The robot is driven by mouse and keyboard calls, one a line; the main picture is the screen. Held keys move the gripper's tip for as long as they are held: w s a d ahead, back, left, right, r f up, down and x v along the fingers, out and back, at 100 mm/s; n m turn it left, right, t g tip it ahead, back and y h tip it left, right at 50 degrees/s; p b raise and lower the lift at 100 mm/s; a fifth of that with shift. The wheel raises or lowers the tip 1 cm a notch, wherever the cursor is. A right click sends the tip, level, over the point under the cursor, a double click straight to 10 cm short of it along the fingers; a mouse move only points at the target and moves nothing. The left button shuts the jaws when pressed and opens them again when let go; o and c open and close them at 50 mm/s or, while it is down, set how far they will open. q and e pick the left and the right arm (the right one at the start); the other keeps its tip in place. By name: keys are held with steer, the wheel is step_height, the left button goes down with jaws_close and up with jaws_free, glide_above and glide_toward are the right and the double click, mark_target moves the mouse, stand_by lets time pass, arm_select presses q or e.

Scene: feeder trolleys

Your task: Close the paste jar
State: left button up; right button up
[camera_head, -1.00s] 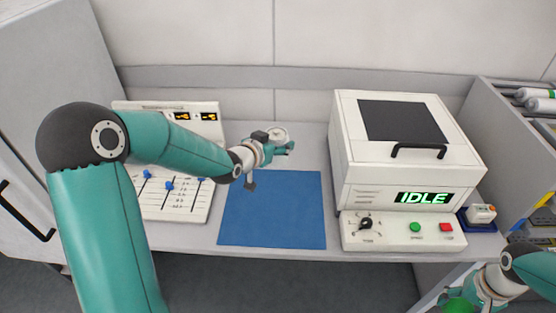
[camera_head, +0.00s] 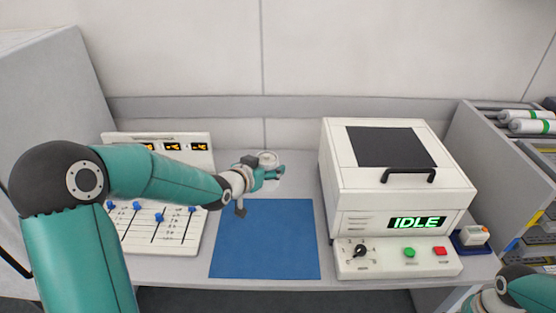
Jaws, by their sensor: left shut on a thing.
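A small round white thing, which looks like the paste jar (camera_head: 268,157), is at the back of the bench, just behind the blue mat. My left gripper (camera_head: 275,174) reaches in from the left in front of it, above the mat's back edge. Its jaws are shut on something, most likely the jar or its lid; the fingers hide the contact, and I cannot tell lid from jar. My right arm shows only as a wrist part at the lower right corner; its gripper is out of the picture.
The blue mat (camera_head: 265,240) is bare. A sloped slider panel (camera_head: 150,236) stands left of it. A white oven (camera_head: 350,190) reading IDLE stands right.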

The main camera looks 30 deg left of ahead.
steer(key=shift+d, duration=0.1)
arm_select(q)
steer(key=s+d+f+h, duration=0.1)
steer(key=d+f, duration=1.2)
steer(key=d, duration=0.4)
steer(key=shift+f+m, duration=0.25)
steer(key=shift+m, duration=0.15)
steer(key=shift+s, duration=0.1)
steer(key=s+d+f+m+g+h, duration=0.1)
steer(key=s+d+m+h, duration=0.3)
steer(key=d, duration=0.3)
steer(key=s+d+m+g+h, duration=0.2)
steer(key=s+d+m+h, duration=0.2)
steer(key=d, duration=0.4)
steer(key=shift+s+d+f+h, duration=0.2)
steer(key=shift+s+f+h, duration=0.2)
steer(key=shift+s, duration=0.15)
